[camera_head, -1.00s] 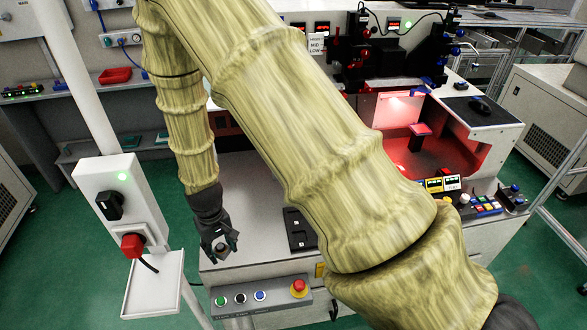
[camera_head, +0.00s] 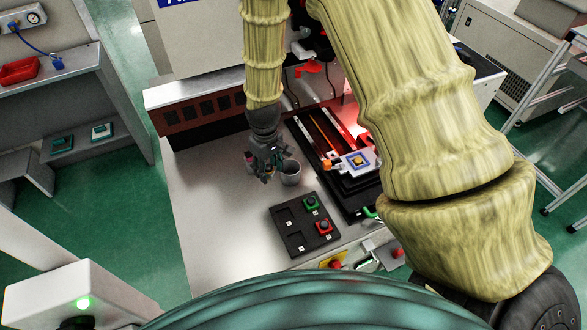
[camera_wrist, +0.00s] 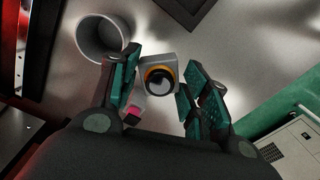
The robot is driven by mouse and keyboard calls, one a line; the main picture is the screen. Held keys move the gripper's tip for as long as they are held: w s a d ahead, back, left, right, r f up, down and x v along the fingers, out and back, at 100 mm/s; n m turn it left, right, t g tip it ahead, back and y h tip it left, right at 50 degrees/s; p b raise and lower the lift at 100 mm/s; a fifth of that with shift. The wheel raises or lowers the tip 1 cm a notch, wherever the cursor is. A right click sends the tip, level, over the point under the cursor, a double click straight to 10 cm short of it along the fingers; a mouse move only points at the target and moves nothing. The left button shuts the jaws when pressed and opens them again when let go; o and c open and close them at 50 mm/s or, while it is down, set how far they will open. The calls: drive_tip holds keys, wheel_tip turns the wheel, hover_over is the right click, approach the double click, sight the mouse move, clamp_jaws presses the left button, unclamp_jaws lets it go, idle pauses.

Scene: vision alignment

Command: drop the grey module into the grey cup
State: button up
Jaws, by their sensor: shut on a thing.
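The grey module (camera_wrist: 158,73) is a small block with a round dark lens ringed in orange. In the wrist view it sits between the fingers of my gripper (camera_wrist: 160,84), which is shut on it. In the head view my gripper (camera_head: 266,177) points down just left of the grey cup, and the module is hard to make out there. The grey cup (camera_head: 291,178) stands upright on the light table. In the wrist view the cup (camera_wrist: 94,54) is at the upper left, past the left finger, and its visible inside looks empty. The module is beside the cup's mouth, not over it.
A black tray (camera_head: 284,241) in front of the cup holds a green and a red module. A pink-topped object (camera_head: 248,159) stands behind my gripper and shows in the wrist view (camera_wrist: 133,112). A black fixture lies right of the cup. The table's left side is clear.

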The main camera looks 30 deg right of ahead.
drive_tip(key=w+d+r+n+p, duration=0.35)
drive_tip(key=d+r+n, duration=0.25)
drive_tip(key=d+n, duration=0.3)
wheel_tip(320, 180, down, 6)
drive_tip(key=d+m+b, duration=0.1)
drive_tip(key=b, duration=0.3)
drive_tip(key=shift+s+d, duration=0.15)
drive_tip(key=shift+s, duration=0.3)
drive_tip(key=o, duration=1.1)
drive_tip(key=shift+r, duration=0.1)
wheel_tip(320, 180, up, 12)
